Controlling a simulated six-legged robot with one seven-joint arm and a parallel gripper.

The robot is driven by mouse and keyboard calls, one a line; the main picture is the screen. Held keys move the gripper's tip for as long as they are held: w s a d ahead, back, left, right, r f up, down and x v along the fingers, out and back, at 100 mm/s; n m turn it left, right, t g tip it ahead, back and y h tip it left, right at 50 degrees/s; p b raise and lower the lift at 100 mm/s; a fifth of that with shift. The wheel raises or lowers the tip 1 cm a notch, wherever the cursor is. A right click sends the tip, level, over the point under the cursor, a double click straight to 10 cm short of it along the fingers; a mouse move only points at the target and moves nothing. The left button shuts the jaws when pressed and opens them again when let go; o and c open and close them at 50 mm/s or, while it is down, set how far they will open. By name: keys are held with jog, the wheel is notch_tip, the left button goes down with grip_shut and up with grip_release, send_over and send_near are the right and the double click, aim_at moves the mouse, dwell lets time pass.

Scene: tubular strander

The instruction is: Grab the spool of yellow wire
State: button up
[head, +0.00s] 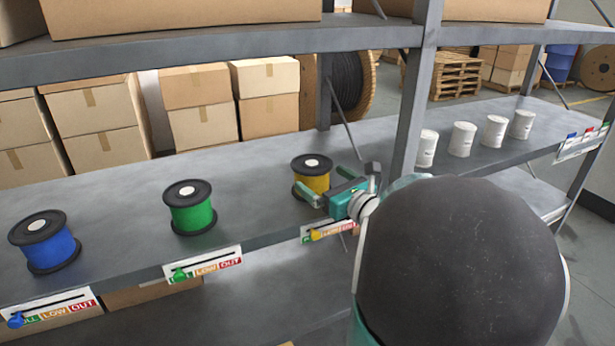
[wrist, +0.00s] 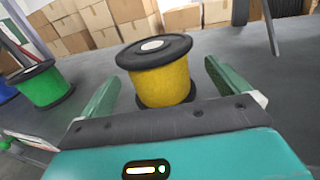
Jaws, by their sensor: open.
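The spool of yellow wire (head: 313,180) stands upright on the grey shelf, with black flanges and a white hub on top. In the wrist view the yellow spool (wrist: 164,82) stands straight ahead, between and slightly beyond the fingertips. My gripper (head: 324,180) is open at the spool, with a green finger on each side of it in the head view. In the wrist view my gripper (wrist: 160,75) shows both fingers apart with nothing clamped. The spool's lower flange is partly hidden behind the gripper body. I cannot tell whether a finger touches the spool.
A green spool (head: 190,208) and a blue spool (head: 45,243) stand to the left on the shelf (head: 250,158). White canisters (head: 463,139) stand right of the metal upright (head: 413,100). Level labels with sliders (head: 203,265) line the front edge. Another shelf is above.

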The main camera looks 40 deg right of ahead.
jog(key=w, duration=0.5)
jog(key=c, duration=1.3)
jog(key=shift+c, duration=0.7)
